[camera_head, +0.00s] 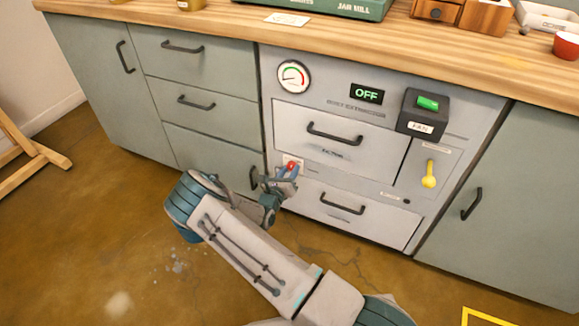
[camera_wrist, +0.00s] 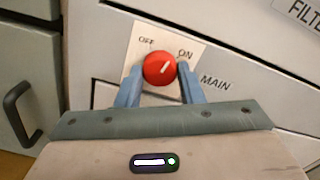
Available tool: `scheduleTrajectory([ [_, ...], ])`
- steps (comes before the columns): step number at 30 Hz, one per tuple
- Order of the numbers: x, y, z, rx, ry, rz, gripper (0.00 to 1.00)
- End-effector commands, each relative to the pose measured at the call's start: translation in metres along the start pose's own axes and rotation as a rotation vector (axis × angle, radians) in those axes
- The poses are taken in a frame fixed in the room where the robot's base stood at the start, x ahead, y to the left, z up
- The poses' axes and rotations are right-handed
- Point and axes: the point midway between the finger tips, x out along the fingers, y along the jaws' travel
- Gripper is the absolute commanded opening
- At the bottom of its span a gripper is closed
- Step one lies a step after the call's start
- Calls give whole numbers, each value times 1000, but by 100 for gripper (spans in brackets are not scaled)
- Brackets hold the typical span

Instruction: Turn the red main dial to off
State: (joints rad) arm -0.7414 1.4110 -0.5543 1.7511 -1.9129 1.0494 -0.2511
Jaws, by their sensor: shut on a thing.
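The red main dial (camera_wrist: 158,69) sits on a pale plate (camera_wrist: 136,58) marked OFF at upper left and ON at upper right, with MAIN printed beside it. The white line on the dial slants up and right, toward the ON mark. My gripper (camera_wrist: 158,84) has one blue finger on each side of the dial and is shut on it. In the head view the dial (camera_head: 292,166) shows as a small red spot at my gripper (camera_head: 286,178), partly hidden by the fingers.
A wooden counter (camera_head: 230,27) runs above. The floor in front is open.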

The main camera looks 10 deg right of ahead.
Motion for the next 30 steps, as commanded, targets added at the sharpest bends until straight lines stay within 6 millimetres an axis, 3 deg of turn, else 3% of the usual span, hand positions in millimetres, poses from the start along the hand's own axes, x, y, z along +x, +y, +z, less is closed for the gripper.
scheduleTrajectory([
  [18, 0, -4, 0, -586, 3, -2, 11],
  [30, 0, -4, -1, -885, 4, -2, 11],
])
